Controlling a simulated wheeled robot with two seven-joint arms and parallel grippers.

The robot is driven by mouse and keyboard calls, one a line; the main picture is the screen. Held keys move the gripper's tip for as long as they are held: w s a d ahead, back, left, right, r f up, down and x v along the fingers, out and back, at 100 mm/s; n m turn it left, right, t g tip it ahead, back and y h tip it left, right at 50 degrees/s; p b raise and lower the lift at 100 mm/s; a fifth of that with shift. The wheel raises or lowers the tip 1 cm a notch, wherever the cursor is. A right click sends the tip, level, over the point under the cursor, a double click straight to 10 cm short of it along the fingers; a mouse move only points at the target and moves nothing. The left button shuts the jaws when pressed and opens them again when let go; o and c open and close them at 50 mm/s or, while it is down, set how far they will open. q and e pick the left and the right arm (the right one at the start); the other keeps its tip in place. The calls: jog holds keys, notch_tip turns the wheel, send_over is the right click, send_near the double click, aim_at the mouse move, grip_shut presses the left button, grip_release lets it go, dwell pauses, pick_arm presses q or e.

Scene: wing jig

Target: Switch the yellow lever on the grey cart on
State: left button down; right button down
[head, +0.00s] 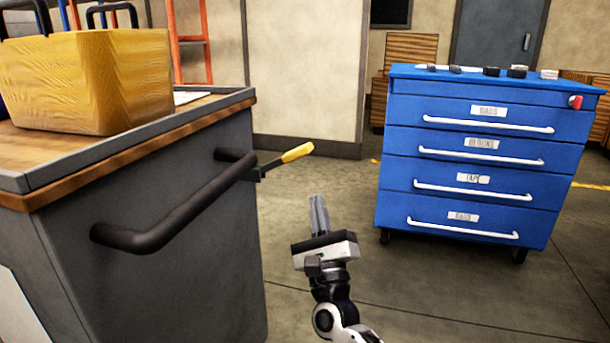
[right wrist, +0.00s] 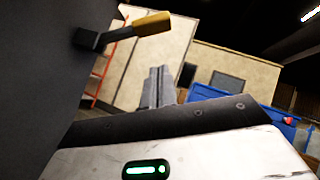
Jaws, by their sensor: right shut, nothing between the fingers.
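The grey cart (head: 170,240) stands at the left in the head view, with a black push handle on its near side. The yellow lever (head: 297,152) sticks out from the cart's right end, beside the handle, tilted slightly upward. It also shows in the right wrist view (right wrist: 152,24), at the upper middle on its dark mount. My right gripper (head: 318,200) is below and a little right of the lever, apart from it, fingers pointing up. It is shut and empty; its fingers also show in the right wrist view (right wrist: 158,85). My left gripper is not in view.
A yellow bin (head: 90,80) sits on the cart top. A blue drawer cabinet (head: 475,160) with white handles and small items on top stands at the right. Orange ladder (head: 190,40) is behind the cart. The floor between cart and cabinet is clear.

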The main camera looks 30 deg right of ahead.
aim_at(281, 161)
jog(key=w+r, duration=0.4)
jog(key=r, duration=0.1)
jog(key=shift+w+r, duration=0.2)
jog(key=shift+r, duration=0.2)
jog(key=shift+a+r, duration=0.1)
jog(key=shift+r, duration=0.05)
